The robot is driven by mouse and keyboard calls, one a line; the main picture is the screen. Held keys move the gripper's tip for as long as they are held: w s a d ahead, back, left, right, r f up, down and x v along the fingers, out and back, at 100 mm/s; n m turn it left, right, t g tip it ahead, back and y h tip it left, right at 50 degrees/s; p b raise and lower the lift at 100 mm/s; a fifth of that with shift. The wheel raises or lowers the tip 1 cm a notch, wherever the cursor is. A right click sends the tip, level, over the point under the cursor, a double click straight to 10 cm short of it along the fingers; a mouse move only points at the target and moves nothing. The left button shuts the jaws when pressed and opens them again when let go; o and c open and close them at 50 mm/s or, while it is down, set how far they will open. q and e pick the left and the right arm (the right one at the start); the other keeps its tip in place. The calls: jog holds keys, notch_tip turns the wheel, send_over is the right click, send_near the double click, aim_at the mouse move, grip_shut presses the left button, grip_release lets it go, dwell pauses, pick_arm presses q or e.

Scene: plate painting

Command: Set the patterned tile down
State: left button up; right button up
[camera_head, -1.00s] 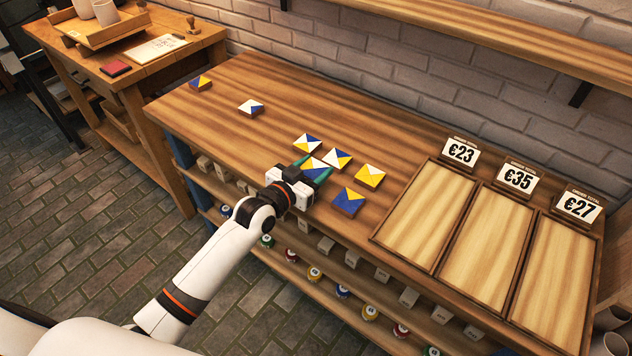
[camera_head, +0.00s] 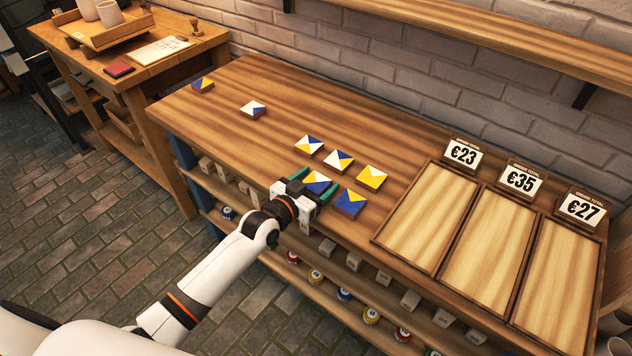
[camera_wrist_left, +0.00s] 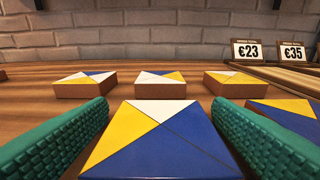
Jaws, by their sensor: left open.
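A patterned tile (camera_head: 317,182) in blue, yellow and white lies on the wooden table near its front edge. In the left wrist view the same tile (camera_wrist_left: 160,145) lies flat between the green fingers of my left gripper (camera_wrist_left: 150,128). My left gripper (camera_head: 313,186) is open, with one finger on each side of the tile and a visible gap to each. Other tiles lie close by: a blue and yellow tile (camera_head: 350,202), a yellow and white tile (camera_head: 371,178), and two more behind, one (camera_head: 339,160) and another (camera_head: 309,145). My right gripper is not in view.
Two more tiles, one (camera_head: 253,109) and another (camera_head: 203,85), lie at the table's far left. Three empty framed trays (camera_head: 427,215) with price signs (camera_head: 463,154) stand at the right. A shelf (camera_head: 480,40) runs along the brick wall. The table between the left tiles is clear.

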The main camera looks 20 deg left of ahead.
pick_arm(q)
jog(key=shift+r, duration=0.2)
jog(key=v, duration=1.2)
jog(key=shift+f, duration=0.1)
jog(key=s+a+f+n+g+y, duration=0.15)
jog(key=s+f, duration=0.25)
jog(key=f, duration=0.7)
jog(key=s+a+f+g+y, duration=0.2)
jog(key=s+f+g, duration=0.15)
jog(key=f, duration=0.65)
jog(key=s+a+f+n+g+y, duration=0.15)
jog(key=s+f, duration=0.25)
jog(key=f, duration=0.7)
jog(key=s+d+f+g, duration=0.1)
jog(key=s+f+g, duration=0.1)
jog(key=s+f, duration=0.3)
jog(key=s+f+m+g, duration=0.1)
jog(key=s+f+g, duration=0.2)
jog(key=s, duration=1.1)
jog(key=s+d+f+g, duration=0.1)
jog(key=s+f+g, duration=0.1)
jog(key=s+f, duration=0.6)
jog(key=shift+s+d+g+y, duration=0.3)
jog(key=shift+s+d+g, duration=0.05)
jog(key=shift+s, duration=0.5)
